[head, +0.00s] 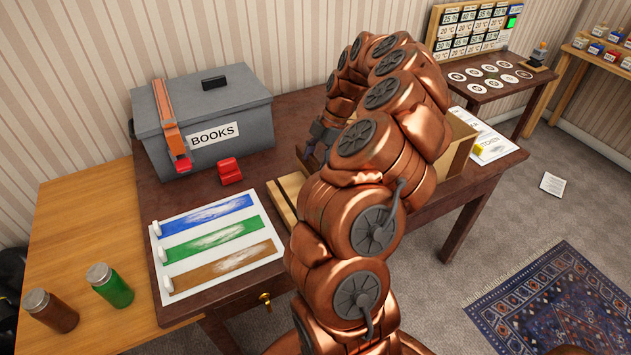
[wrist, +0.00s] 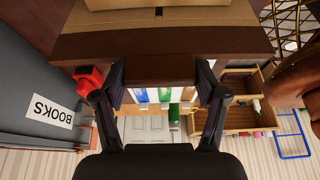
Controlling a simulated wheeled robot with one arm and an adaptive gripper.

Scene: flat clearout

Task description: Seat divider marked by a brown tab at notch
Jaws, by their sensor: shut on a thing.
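My gripper (wrist: 162,84) is in the middle of the wrist view, its two fingers apart with a dark brown panel (wrist: 160,70) between them, which I take for the divider. A brown tab cannot be told apart on it. Across the top of the wrist view is a broad brown wooden piece with a paler part and a small slot (wrist: 158,13); I cannot tell if this is the notch. In the head view my gripper (head: 312,150) is over the desk, mostly behind my arm. An open tan box (head: 462,142) is partly hidden by my arm.
A grey BOOKS box (head: 235,105) stands at the desk's back left, with a red block (head: 229,170) before it. A white board (head: 160,240) with blue, green and brown strips lies in front. A pale wooden strip (head: 283,203) lies beside it. Jars stand left.

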